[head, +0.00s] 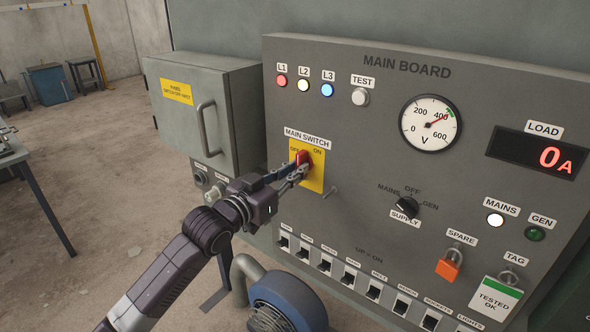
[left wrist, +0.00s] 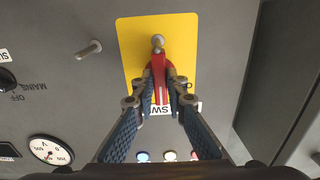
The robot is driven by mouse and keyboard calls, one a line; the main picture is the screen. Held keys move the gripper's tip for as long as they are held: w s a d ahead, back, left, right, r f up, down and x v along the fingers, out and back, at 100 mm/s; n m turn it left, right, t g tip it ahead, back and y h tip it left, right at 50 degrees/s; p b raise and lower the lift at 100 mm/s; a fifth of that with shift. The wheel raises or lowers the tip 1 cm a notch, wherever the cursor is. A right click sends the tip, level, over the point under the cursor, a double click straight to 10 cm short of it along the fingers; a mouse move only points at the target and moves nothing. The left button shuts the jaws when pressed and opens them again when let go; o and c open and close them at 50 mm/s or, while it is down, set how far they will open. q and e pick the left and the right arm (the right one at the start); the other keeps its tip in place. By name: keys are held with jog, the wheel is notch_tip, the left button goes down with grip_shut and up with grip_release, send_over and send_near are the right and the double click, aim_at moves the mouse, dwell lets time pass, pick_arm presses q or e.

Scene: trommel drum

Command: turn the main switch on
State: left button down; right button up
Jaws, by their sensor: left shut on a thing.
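The main switch has a red handle (head: 303,157) on a yellow plate (head: 316,178), marked OFF at the left and ON at the right. The handle points up towards its label, roughly between the two marks. My left gripper (head: 298,170) is shut on the red handle, reaching in from the lower left. In the left wrist view, which is upside down, the fingertips hold the red handle (left wrist: 159,72) from both sides. The fingers hide part of the handle. My right gripper is not in view.
A grey cabinet (head: 188,115) with a bar handle stands close at the left of the board. A peg (head: 331,191) sticks out beside the yellow plate. Breaker switches (head: 325,263) line the bottom, above a blue motor (head: 290,300). The load display (head: 537,153) reads 0 A.

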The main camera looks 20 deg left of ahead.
pick_arm(q)
jog(key=c, duration=2.2)
grip_release()
jog(key=v, duration=1.2)
